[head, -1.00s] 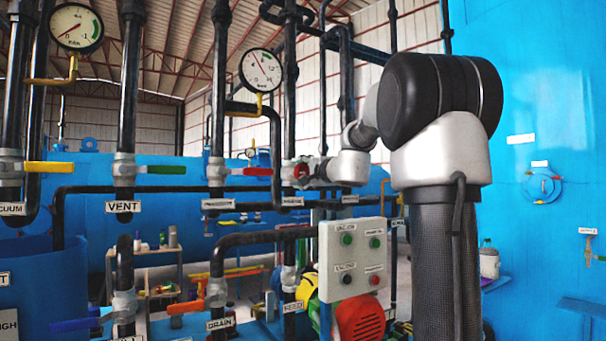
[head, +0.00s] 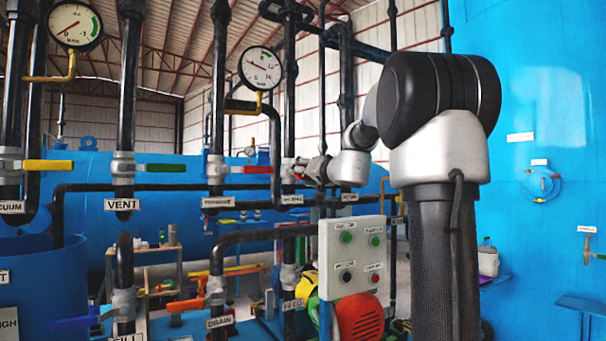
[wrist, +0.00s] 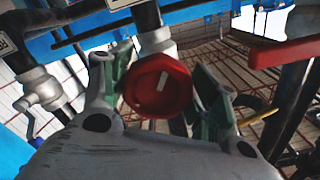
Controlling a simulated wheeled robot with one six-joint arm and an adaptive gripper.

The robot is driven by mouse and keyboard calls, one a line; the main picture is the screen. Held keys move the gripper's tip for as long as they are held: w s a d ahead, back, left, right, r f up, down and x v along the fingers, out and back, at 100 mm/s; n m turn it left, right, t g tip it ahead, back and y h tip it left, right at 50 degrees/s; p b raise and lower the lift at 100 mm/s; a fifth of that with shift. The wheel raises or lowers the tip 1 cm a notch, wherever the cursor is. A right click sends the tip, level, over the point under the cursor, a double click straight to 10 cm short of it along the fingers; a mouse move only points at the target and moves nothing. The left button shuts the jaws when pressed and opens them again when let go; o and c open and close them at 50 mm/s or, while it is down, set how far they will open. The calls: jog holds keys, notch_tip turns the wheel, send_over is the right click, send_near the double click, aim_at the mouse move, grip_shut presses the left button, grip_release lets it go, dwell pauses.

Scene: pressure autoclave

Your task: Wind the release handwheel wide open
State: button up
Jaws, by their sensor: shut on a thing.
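The red release handwheel (wrist: 158,86) fills the middle of the wrist view, with a pale mark on its face. My gripper (wrist: 163,88) has one finger on each side of it and is shut on its rim. In the head view my gripper (head: 304,171) is at the valve on the black pipe, above a small white label (head: 292,199) whose text is too small to read surely. The handwheel is mostly hidden there by my gripper.
A red lever (head: 252,170) on the neighbouring pipe is close to the left; a red lever also shows in the wrist view (wrist: 285,52). A pressure gauge (head: 261,68) hangs above. A grey button panel (head: 350,257) stands below right.

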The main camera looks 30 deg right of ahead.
jog(key=n, duration=0.6)
jog(key=shift+d+f, duration=0.2)
jog(key=shift+n, duration=0.3)
jog(key=o, duration=1)
jog(key=shift+o, duration=0.2)
jog(key=shift+r, duration=0.1)
jog(key=shift+s, duration=0.25)
jog(key=s, duration=1.1)
jog(key=shift+s+d, duration=0.2)
jog(key=shift+s, duration=0.05)
